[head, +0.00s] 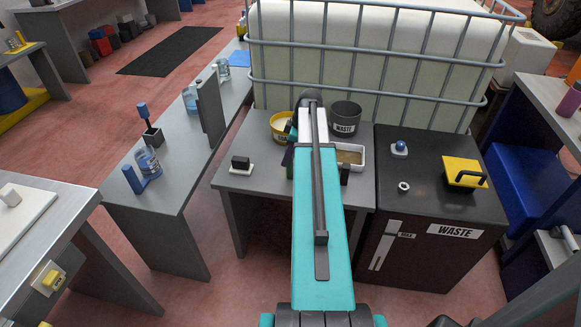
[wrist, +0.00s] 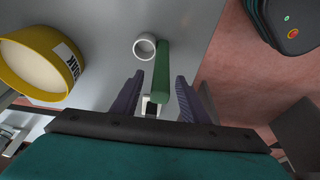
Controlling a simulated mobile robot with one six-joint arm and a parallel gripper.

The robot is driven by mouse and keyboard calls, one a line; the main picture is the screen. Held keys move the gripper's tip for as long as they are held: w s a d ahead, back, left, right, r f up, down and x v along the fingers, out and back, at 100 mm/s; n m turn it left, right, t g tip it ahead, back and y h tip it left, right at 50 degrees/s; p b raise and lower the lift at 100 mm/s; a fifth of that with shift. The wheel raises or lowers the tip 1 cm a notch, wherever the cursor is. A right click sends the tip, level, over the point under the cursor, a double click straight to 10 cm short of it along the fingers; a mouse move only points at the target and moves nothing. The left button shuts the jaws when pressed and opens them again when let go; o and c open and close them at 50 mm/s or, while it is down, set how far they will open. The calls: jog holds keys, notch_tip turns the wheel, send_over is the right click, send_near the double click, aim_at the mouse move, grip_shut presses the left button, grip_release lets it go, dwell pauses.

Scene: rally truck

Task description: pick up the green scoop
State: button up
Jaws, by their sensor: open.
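The green scoop (wrist: 162,75) shows in the wrist view as a long green bar on the grey table top. A small white round cup (wrist: 144,46) is against its far left side; I cannot tell whether it is the scoop's bowl. My gripper (wrist: 159,78) is open. Its two dark fingers point toward the scoop, one on each side of the green bar in the picture. I cannot tell how far above the table the fingertips are. In the head view my arm covers most of this spot.
A yellow tub (wrist: 32,65) stands left in the wrist view. In the head view, a dark waste pot (head: 346,116) and a white tray (head: 351,157) are right of my arm, and a black block on a white base (head: 241,164) is left. A caged tank (head: 385,50) stands behind.

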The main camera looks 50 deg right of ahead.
jog(key=shift+x, duration=0.8)
grip_shut()
